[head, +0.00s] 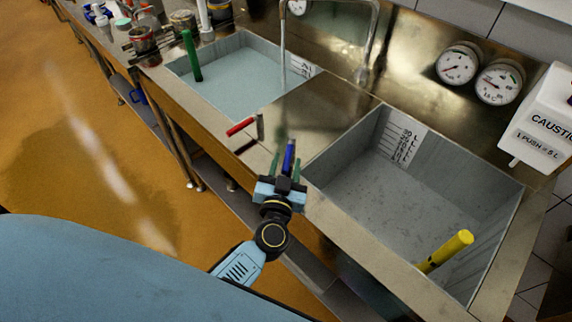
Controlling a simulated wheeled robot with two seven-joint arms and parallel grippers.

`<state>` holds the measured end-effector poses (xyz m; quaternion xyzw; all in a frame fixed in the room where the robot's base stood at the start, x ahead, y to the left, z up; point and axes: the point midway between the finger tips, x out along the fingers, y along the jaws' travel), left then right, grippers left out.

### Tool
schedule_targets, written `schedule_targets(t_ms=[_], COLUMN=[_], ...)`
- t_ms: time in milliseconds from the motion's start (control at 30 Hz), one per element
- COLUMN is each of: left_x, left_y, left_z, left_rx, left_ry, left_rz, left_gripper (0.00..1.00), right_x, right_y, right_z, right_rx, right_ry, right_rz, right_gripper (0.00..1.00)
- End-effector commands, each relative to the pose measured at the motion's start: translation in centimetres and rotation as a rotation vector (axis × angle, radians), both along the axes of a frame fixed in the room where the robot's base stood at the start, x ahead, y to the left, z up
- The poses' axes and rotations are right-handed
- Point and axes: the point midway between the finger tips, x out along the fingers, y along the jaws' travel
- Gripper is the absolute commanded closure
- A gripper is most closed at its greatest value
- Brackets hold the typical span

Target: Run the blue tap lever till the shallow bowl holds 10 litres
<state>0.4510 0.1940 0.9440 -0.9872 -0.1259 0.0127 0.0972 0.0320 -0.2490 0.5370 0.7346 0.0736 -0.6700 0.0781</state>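The blue tap lever (289,156) stands upright on the steel ledge between two sink bowls. My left gripper (285,166) is at the lever, its two fingers apart on either side of it, with a gap showing at the left. The left bowl (218,54) holds pale blue water (240,82); its litre scale (301,66) is too small to read. The right bowl (345,146) looks empty and has a larger litre scale (402,138). I cannot tell for sure which bowl is the shallow one. A thin stream seems to fall from the spout (283,35) into the left bowl. My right gripper is out of view.
A red lever (241,126) lies left of the blue one. A green handle (191,56) stands in the left bowl, a yellow handle (445,251) in the right. Two dials (479,74) and a caustic dispenser (541,120) are at right. Jars (143,40) stand at far left.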

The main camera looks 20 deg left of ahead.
Motion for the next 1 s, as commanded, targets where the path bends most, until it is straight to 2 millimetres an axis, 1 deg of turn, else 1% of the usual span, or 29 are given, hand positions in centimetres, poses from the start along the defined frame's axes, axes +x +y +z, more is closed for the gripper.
schedule_targets(t_ms=[233, 267, 533, 833, 1000], left_x=[0.09, 0.09, 0.07, 0.09, 0.41], left_y=[0.03, 0.03, 0.01, -0.04, -0.62], left_z=[0.01, 0.01, 0.02, 0.04, 0.1], left_rx=[0.0, 0.0, 0.0, 0.001, 0.003], left_ry=[0.0, 0.0, 0.0, -0.001, -0.001], left_rz=[0.0, 0.0, 0.0, -0.005, -0.057], left_gripper=[0.62, 0.65, 1.0, 1.0, 1.0], right_x=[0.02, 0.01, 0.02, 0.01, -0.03], right_y=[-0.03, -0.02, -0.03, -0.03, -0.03], right_z=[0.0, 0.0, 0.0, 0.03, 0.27], right_rx=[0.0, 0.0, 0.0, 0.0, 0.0], right_ry=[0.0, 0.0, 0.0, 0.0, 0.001], right_rz=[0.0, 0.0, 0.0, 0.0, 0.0], right_gripper=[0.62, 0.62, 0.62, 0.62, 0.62])
